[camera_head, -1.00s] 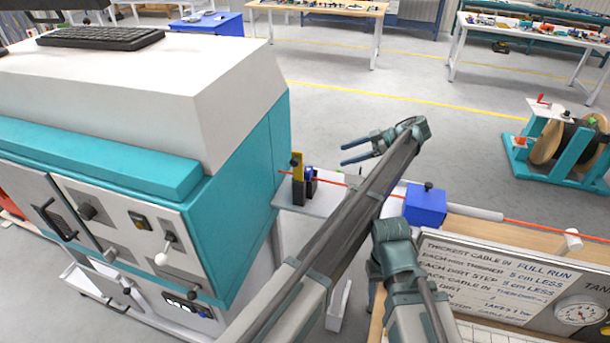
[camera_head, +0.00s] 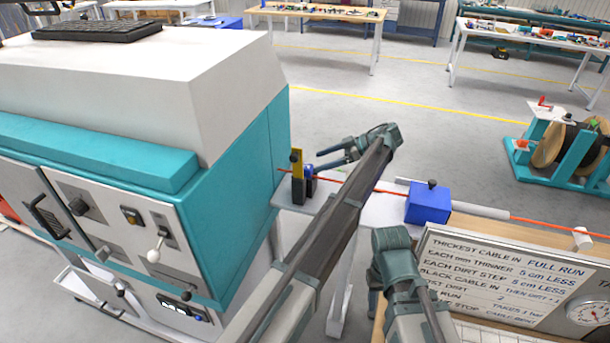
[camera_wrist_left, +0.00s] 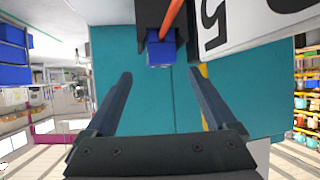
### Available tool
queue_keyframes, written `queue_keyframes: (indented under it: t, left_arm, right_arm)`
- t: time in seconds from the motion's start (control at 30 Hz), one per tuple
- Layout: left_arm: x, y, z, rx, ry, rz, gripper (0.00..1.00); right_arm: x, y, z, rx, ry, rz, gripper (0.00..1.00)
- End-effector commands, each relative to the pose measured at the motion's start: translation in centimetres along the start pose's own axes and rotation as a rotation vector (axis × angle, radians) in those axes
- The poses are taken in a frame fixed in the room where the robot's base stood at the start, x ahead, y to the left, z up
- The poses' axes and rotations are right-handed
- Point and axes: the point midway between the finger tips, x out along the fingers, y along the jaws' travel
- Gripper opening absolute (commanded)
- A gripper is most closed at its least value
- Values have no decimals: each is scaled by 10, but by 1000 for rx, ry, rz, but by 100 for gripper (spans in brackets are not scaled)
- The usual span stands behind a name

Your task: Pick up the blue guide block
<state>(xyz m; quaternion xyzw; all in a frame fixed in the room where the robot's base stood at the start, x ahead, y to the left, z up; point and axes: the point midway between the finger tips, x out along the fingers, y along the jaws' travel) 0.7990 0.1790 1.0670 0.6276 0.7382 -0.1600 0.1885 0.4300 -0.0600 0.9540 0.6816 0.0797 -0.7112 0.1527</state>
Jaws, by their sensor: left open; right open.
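The small blue guide block (camera_head: 309,172) sits in a dark holder with a yellow upright on a small shelf beside the teal cabinet. In the left wrist view the blue block (camera_wrist_left: 161,50) is ahead of the fingertips, below a black part, with the orange-red cable running over it. My left gripper (camera_head: 318,160) is open and empty, close to the block and apart from it; its two fingers (camera_wrist_left: 160,76) are spread in the wrist view. My right gripper (camera_head: 375,285) is low at the bench edge, mostly hidden by its own arm.
The red cable (camera_head: 540,229) runs right from the holder through a larger blue box (camera_head: 428,203) with a black knob. The teal cabinet (camera_head: 235,190) stands close on the left. A sign board (camera_head: 500,275) is at lower right. A cable reel (camera_head: 560,145) stands at far right.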

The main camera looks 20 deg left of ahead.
Motion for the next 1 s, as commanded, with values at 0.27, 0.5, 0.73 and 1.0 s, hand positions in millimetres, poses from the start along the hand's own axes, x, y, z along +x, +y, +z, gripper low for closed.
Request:
queue_keyframes:
  t: [0.27,0.5,0.73,1.0]
  left_arm:
    - [41,-3,5,0,0,-2,90]
    - [46,-2,2,0,0,0,90]
    - [45,-2,2,0,0,-1,56]
    - [45,-1,2,0,0,0,7]
  right_arm:
    - [24,-2,-1,0,0,0,50]
    - [24,-2,-1,0,0,0,50]
    - [24,-2,-1,0,0,0,50]
    - [24,-2,-1,0,0,0,50]
